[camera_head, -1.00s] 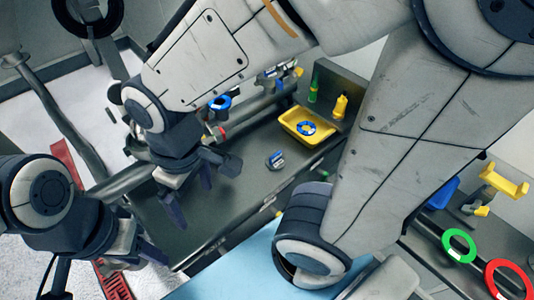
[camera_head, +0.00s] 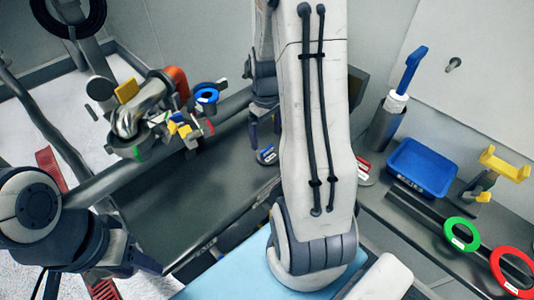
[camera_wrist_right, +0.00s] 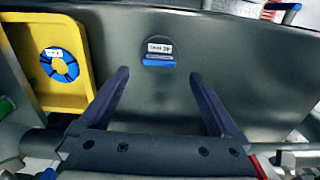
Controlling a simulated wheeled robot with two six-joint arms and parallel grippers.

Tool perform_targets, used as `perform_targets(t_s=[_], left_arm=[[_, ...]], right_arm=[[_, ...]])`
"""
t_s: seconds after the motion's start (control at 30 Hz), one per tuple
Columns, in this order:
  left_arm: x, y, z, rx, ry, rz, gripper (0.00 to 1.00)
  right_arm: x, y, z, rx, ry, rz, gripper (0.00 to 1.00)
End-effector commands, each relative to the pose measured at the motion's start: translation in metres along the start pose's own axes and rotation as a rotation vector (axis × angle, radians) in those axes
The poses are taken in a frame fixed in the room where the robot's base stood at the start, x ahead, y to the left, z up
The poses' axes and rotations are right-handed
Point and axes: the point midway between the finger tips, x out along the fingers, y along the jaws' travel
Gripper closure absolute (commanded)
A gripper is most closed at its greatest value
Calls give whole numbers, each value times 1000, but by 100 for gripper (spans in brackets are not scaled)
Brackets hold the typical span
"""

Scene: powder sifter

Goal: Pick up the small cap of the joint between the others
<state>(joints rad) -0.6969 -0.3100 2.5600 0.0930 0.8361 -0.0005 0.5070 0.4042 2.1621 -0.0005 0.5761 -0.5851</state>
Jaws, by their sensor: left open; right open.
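A small dark cap with a white label and a blue edge (camera_wrist_right: 159,52) lies on the dark grey bench. It also shows in the head view (camera_head: 267,156), just below my right gripper (camera_head: 266,128). In the right wrist view my right gripper (camera_wrist_right: 160,78) is open and empty, with its fingers pointing toward the cap, which lies beyond the tips and between their lines. My left gripper (camera_head: 100,275) is open and empty at the lower left, away from the cap. My right arm hides part of the bench in the head view.
A yellow tray (camera_wrist_right: 88,82) holding a blue ring (camera_wrist_right: 59,65) is left of the cap in the wrist view. A metal pipe assembly (camera_head: 142,105) with coloured tags stands at the left. A blue tray (camera_head: 422,168), green ring (camera_head: 460,234) and red ring (camera_head: 511,270) are at the right.

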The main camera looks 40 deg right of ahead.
Motion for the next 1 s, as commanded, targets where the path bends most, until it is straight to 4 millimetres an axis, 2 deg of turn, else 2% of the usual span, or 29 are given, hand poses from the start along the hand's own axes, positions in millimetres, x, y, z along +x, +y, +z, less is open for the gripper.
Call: perform_targets(t_s=[0.23,0.5,0.8,0.87,1.0], left_arm=[[-5,0,0,0,0,0,50],[-11,1,-1,0,0,0,50],[-11,1,-1,0,0,0,50],[-11,1,-1,0,0,0,50],[-11,1,-1,0,0,0,50]], right_arm=[[20,0,2,1,-3,-2,3],[57,1,3,0,-2,-1,3],[62,2,3,0,1,0,3],[62,2,3,0,1,0,25],[62,2,3,0,1,0,79]])
